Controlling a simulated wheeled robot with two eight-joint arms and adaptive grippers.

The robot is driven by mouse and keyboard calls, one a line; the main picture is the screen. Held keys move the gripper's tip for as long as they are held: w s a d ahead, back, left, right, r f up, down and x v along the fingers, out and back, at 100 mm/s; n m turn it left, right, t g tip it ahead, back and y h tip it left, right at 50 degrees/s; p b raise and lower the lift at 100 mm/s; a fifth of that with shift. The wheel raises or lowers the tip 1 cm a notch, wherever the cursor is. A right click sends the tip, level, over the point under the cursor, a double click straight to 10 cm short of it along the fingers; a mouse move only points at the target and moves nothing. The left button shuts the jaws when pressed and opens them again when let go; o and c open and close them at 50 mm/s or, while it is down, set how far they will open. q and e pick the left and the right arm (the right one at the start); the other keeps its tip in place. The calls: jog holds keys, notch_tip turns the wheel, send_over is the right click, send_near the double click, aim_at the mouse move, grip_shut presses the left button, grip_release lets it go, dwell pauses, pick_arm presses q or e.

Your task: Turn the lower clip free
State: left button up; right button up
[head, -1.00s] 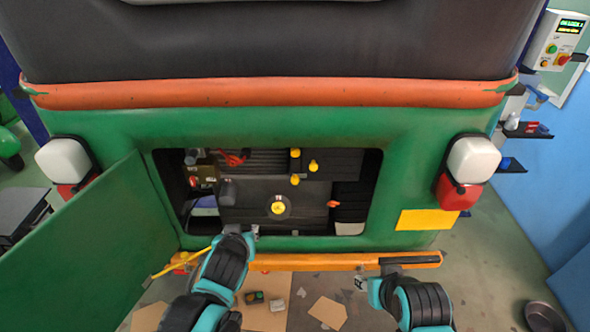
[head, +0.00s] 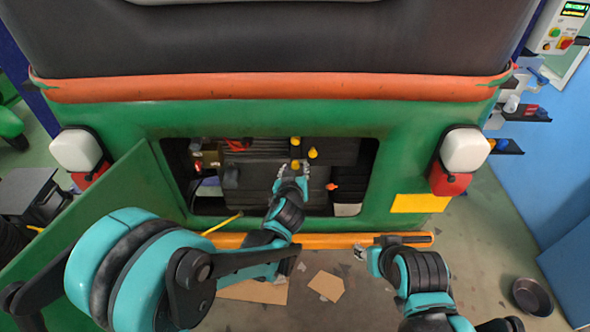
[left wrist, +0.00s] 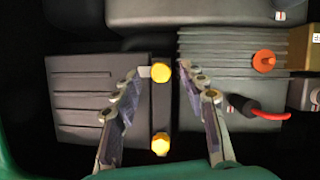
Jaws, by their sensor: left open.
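The lower clip is a small yellow knob (left wrist: 161,72) at one end of a short black strap. It also shows in the head view (head: 295,164), at the tips of my left gripper. The upper clip (left wrist: 160,144), also yellow, is at the strap's other end and shows in the head view (head: 295,140). My left gripper (head: 291,168) reaches into the open rear compartment. In the left wrist view its open fingers (left wrist: 167,75) have their tips on either side of the lower clip; whether they touch it I cannot tell. My right gripper (head: 362,252) is by the orange bumper, its jaws unclear.
The compartment opening (head: 372,175) has a green rim, and its green door (head: 150,185) hangs open at the left. Another yellow knob (head: 312,153) and an orange one (head: 333,187) are close by. The orange bumper (head: 330,241) runs below. A red cable (left wrist: 265,112) lies to one side.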

pick_arm(q)
jog(key=shift+w+f, duration=0.15)
jog(key=shift+w, duration=0.2)
grip_shut()
